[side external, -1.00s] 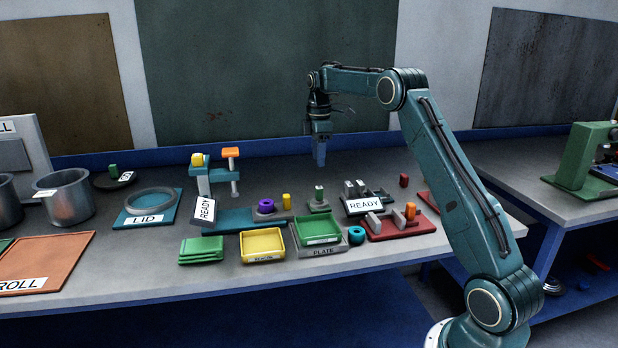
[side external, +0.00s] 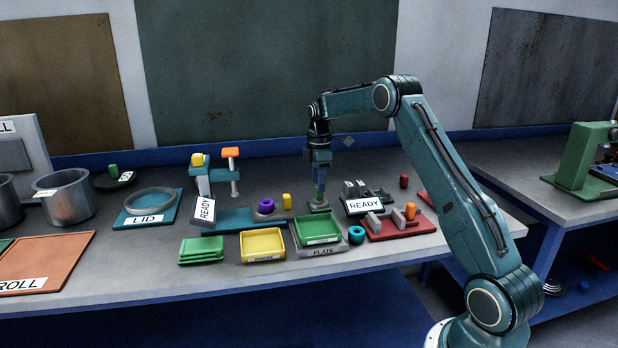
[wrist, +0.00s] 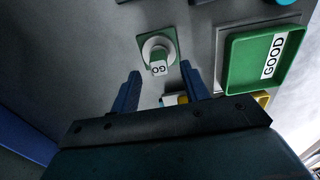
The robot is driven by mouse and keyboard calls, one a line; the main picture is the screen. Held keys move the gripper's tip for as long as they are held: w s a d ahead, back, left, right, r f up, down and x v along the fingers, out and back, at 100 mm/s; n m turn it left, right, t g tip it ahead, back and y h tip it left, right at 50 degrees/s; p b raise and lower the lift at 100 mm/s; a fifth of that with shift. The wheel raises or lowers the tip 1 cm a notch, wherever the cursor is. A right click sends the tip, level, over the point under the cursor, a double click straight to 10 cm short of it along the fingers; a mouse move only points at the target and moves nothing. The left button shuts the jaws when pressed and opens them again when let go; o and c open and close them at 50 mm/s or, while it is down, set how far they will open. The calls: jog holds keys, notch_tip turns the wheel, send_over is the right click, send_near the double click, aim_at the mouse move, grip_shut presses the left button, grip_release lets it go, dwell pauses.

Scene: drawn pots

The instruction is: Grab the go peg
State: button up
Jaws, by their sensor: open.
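The go peg (wrist: 158,67) is a small green peg with a white GO label. It stands in a round grey seat on a square green base (wrist: 172,37). In the side external view the base (side external: 319,208) sits mid-bench, and the peg is largely hidden by my gripper (side external: 320,177), which is directly above it. In the wrist view my gripper (wrist: 160,75) is open, with its two blue fingers apart and the peg showing between and just beyond their tips. I cannot tell how far down the fingers reach beside the peg.
A green tray (side external: 318,232) marked GOOD in the wrist view, a yellow tray (side external: 263,244) and a teal ring (side external: 356,235) lie in front. A purple ring (side external: 266,206) and yellow peg (side external: 287,200) are left.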

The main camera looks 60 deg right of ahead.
jog(key=shift+d+f, duration=0.1)
jog(key=shift+f, duration=1.75)
grip_shut()
jog(key=shift+r, duration=0.15)
notch_tip(320, 180, up, 20)
dwell(0.4)
